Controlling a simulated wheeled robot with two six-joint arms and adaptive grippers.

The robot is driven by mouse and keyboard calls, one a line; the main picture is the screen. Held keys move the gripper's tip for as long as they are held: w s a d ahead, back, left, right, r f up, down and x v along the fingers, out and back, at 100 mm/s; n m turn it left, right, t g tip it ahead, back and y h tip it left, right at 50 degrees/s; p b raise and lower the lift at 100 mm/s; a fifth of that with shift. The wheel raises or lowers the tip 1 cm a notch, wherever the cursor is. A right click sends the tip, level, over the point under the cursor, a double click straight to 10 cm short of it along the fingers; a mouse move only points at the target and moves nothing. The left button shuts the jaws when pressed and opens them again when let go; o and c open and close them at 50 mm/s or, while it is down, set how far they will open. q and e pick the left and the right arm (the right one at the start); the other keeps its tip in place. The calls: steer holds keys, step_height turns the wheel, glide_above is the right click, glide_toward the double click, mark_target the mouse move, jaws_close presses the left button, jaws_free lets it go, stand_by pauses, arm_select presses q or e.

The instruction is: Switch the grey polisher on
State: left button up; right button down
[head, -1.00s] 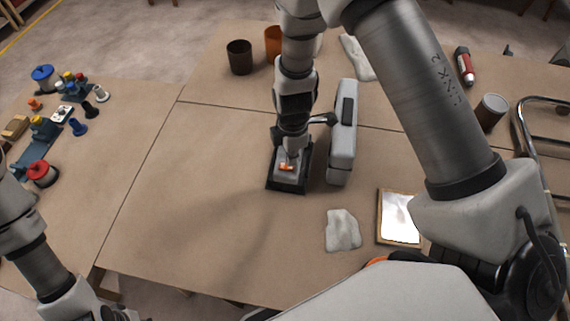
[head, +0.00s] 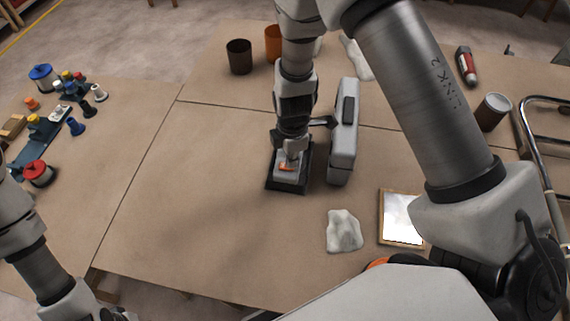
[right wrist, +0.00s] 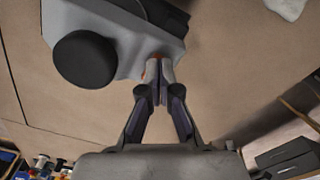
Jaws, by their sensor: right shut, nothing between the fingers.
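The grey polisher (head: 282,178) sits on the table with a black base, an orange switch (head: 287,167) on top. In the right wrist view the polisher's grey body (right wrist: 125,35) shows a round black knob (right wrist: 85,59), and the orange switch (right wrist: 151,70) lies at my fingertips. My right gripper (head: 289,159) is shut and empty, pointing down at the switch from above; it also shows in the right wrist view (right wrist: 158,72). Its tips partly cover the switch, and I cannot tell whether they touch it. My left gripper is out of view; only part of that arm shows.
A white cloth (head: 343,231) and a framed bright panel (head: 402,218) lie nearer. Cups (head: 239,57) stand behind. A bent metal rail (head: 548,150) is at the right. The table left of the polisher is clear.

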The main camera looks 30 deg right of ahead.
steer(key=shift+f+b, duration=0.3)
steer(key=shift+f, duration=0.05)
steer(key=shift+r+p, duration=2.45)
steer(key=shift+r, duration=1.1)
